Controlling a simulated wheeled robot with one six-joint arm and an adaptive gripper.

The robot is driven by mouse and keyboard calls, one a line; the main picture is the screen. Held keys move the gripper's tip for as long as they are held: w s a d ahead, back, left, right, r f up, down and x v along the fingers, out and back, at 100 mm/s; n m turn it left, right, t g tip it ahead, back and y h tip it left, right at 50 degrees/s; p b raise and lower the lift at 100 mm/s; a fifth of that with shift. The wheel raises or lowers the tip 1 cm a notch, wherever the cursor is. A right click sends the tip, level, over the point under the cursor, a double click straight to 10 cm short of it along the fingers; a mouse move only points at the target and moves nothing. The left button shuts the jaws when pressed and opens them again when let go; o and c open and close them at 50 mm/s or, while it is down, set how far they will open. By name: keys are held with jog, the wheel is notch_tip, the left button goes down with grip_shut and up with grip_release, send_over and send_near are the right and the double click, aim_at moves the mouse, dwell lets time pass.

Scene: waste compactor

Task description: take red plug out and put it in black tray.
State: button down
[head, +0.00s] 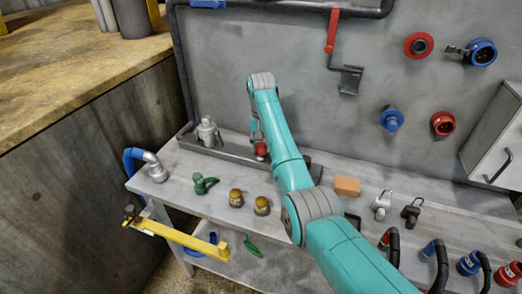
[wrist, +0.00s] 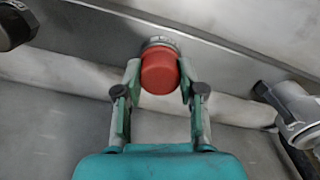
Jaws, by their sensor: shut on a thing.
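The red plug (head: 261,149) is at the back of the bench in the head view, below the end of my arm. In the wrist view the red plug (wrist: 161,72) sits between the two fingers of my gripper (wrist: 160,80), which is shut on it. A grey metal ring shows at its far end, in front of a dark grey wall. I cannot tell whether the ring is still seated in something. A long dark grey trough (head: 222,152) runs along the back of the bench beside the plug. I cannot tell whether it is the black tray.
A grey metal fitting (head: 207,131) stands in the trough left of the plug. A green part (head: 203,185), two brass fittings (head: 236,198) and an orange block (head: 347,186) stand on the bench. Red and blue sockets (head: 418,45) are on the wall to the right.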

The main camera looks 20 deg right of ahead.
jog(key=shift+n, duration=0.6)
jog(key=n, duration=0.3)
jog(key=shift+n, duration=1.1)
jog(key=shift+n, duration=0.9)
jog(key=n, duration=0.3)
